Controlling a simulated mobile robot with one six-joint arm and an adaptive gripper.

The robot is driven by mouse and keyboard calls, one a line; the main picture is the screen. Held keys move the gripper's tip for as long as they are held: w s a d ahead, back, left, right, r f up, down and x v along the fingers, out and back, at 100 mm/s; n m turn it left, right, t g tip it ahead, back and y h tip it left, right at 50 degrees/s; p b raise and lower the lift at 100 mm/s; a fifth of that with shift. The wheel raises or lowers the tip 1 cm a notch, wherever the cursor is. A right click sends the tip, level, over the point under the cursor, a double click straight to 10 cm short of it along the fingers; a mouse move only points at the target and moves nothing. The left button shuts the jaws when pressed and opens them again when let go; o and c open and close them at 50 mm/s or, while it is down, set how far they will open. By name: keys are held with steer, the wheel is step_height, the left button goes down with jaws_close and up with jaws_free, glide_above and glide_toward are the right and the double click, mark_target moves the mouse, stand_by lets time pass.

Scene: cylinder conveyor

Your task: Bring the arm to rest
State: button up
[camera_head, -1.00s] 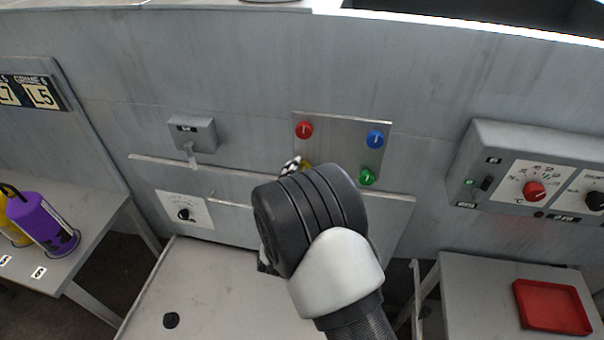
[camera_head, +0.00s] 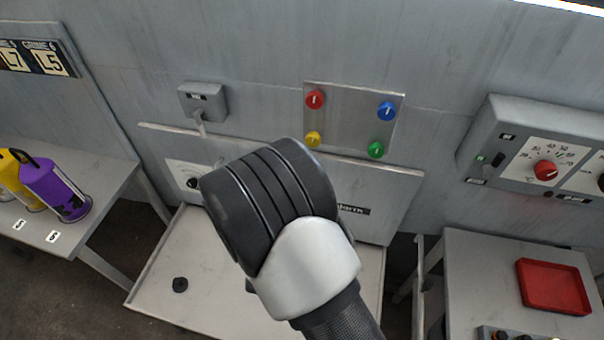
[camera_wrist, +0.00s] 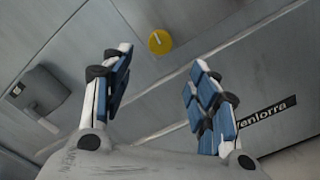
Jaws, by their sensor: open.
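My gripper (camera_wrist: 160,95) shows in the wrist view with its two blue-padded fingers spread apart and nothing between them. In the head view my own arm hides it. Beyond the fingers is a yellow knob (camera_wrist: 160,41), apart from them. In the head view the yellow knob (camera_head: 313,139) sits on a metal plate (camera_head: 348,112) with a red knob (camera_head: 315,99), a blue knob (camera_head: 387,111) and a green knob (camera_head: 376,149). My arm stands in front of the grey panel, below and left of this plate.
A lever box (camera_head: 203,102) is on the wall at left. A control box (camera_head: 540,150) and a red tray (camera_head: 553,287) are at right. A pale tray surface (camera_head: 215,290) lies below my arm.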

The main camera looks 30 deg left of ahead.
steer(key=w+d+r+m+g+b, duration=0.1)
steer(key=w+d+r+m+g, duration=0.3)
steer(key=w+d+r+m, duration=0.35)
steer(key=d+r+m+g+h+b, duration=0.1)
steer(key=d+r+m+g, duration=0.25)
steer(key=d+m, duration=0.45)
steer(key=s+d+r+m+g+h+b, duration=0.1)
steer(key=s+d+m+g+h, duration=0.3)
steer(key=s+d+m, duration=1)
steer(key=s+d+g+b, duration=0.1)
steer(key=s+d, duration=0.9)
steer(key=d, duration=0.1)
steer(key=shift+s+d+h, duration=0.3)
steer(key=shift+m, duration=0.25)
